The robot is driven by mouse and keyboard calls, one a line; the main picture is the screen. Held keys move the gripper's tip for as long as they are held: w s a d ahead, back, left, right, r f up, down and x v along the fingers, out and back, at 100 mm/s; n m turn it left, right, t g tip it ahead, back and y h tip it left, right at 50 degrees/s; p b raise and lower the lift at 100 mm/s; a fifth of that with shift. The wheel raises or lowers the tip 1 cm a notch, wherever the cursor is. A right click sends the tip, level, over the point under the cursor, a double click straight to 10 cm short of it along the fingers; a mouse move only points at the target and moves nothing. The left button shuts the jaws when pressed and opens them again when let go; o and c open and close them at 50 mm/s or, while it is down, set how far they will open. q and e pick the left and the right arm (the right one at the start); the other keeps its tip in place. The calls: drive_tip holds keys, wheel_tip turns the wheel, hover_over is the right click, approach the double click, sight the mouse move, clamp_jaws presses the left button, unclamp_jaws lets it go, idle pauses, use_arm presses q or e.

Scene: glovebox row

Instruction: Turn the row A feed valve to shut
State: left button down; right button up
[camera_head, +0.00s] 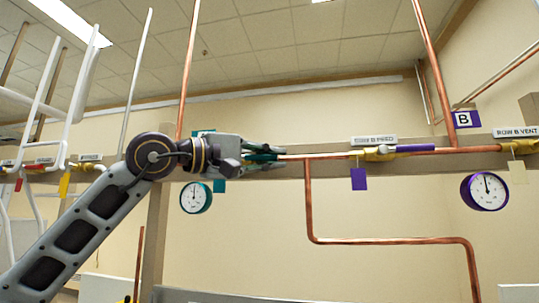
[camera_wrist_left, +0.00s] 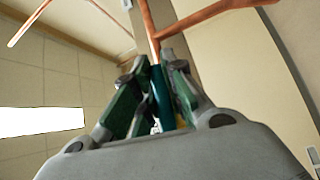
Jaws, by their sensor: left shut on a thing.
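My left gripper (camera_head: 270,154) reaches in from the left along the copper pipe and is shut on a teal valve handle. In the left wrist view the teal handle (camera_wrist_left: 161,95) is between the green finger pads of the gripper (camera_wrist_left: 158,92). There the handle looks roughly in line with the copper pipe beyond it. A bit of yellow shows beside the fingers, probably the valve body. In the head view the gripper hides the valve and its label. A teal tag (camera_head: 219,186) hangs below the gripper. My right gripper is not in view.
A teal-rimmed gauge (camera_head: 196,198) hangs just below my left wrist. To the right are the row B feed valve with its purple handle (camera_head: 415,148), a purple tag (camera_head: 358,179) and a purple gauge (camera_head: 484,191). A copper pipe (camera_head: 309,205) drops right of the gripper.

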use_arm(q)
drive_tip(key=shift+a+f+m+g+y+p, duration=0.1)
drive_tip(key=shift+f+m+g+y+p, duration=0.25)
drive_tip(key=shift+m+y+p, duration=0.3)
drive_tip(key=shift+a+f+m+g+y+p, duration=0.1)
drive_tip(key=shift+f+m+g+y+p, duration=0.15)
drive_tip(key=shift+f+m+y+p, duration=0.15)
drive_tip(key=shift+w+a+f+m+g+y+p, duration=0.15)
drive_tip(key=shift+a+f+m+g+y, duration=0.1)
drive_tip(key=shift+f+m+y, duration=0.3)
drive_tip(key=shift+s+a+f+m+g+y+p, duration=0.1)
drive_tip(key=shift+a+f+m+g+y+p, duration=0.1)
drive_tip(key=shift+f+m+y, duration=0.3)
drive_tip(key=w+a+f+m+y, duration=0.1)
drive_tip(key=a+f+m+y, duration=0.2)
drive_tip(key=a+m+y, duration=0.2)
drive_tip(key=a+y, duration=0.1)
drive_tip(key=y, duration=0.2)
drive_tip(key=shift+w+f+y, duration=0.15)
drive_tip(key=shift+f+y, duration=0.1)
drive_tip(key=shift+y, duration=0.05)
